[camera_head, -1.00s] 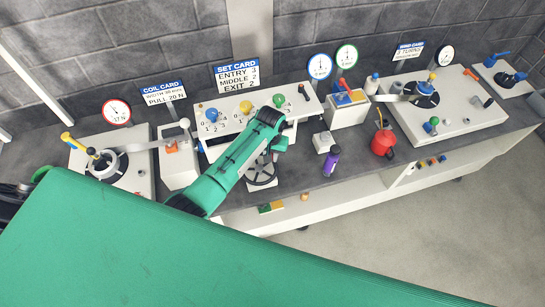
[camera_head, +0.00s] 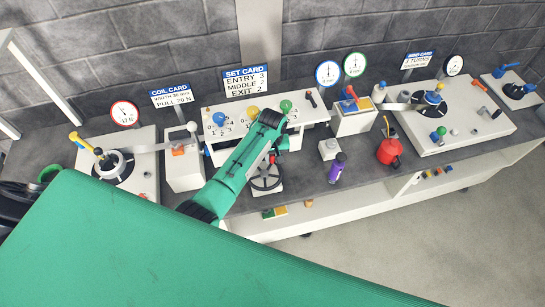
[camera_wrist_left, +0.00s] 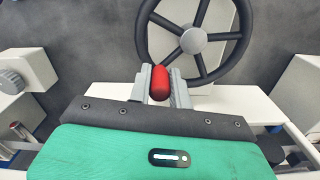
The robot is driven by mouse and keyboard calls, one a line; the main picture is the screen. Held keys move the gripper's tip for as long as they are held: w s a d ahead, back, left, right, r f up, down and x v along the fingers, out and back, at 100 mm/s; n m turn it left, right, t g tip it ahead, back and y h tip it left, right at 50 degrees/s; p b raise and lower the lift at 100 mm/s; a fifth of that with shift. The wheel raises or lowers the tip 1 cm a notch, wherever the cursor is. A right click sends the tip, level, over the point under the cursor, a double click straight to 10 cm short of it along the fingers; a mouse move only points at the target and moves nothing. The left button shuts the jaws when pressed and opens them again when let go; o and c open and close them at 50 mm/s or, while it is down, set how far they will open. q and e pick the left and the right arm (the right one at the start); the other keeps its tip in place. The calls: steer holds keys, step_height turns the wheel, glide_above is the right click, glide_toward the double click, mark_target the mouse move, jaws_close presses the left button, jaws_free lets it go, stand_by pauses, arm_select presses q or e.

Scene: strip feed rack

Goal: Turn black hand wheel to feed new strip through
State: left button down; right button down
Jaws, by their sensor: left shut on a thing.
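The black hand wheel (camera_head: 267,179) sits low on the front of the rack, below the station with the blue, yellow and green knobs. In the left wrist view the wheel (camera_wrist_left: 195,40) shows its spokes and grey hub. Its red handle (camera_wrist_left: 160,83) is between the fingers of my left gripper (camera_wrist_left: 161,88), at the wheel's near rim. The gripper is shut on this handle. In the head view my green left forearm partly covers the station, and a bit of red shows beside the wheel. My right gripper is not in view.
The set card (camera_head: 246,82) reads entry 3, middle 2, exit 2. A white box (camera_head: 328,149), purple bottle (camera_head: 338,167) and red oil can (camera_head: 389,149) stand to the right of the wheel. A coil station (camera_head: 140,165) is at left, a winding station (camera_head: 470,130) at right.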

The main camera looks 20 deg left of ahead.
arm_select(q)
steer(key=shift+w, duration=0.1)
steer(key=c, duration=1.3)
jaws_free()
step_height(320, 180, up, 14)
steer(key=b, duration=0.4)
steer(key=shift+f, duration=0.1)
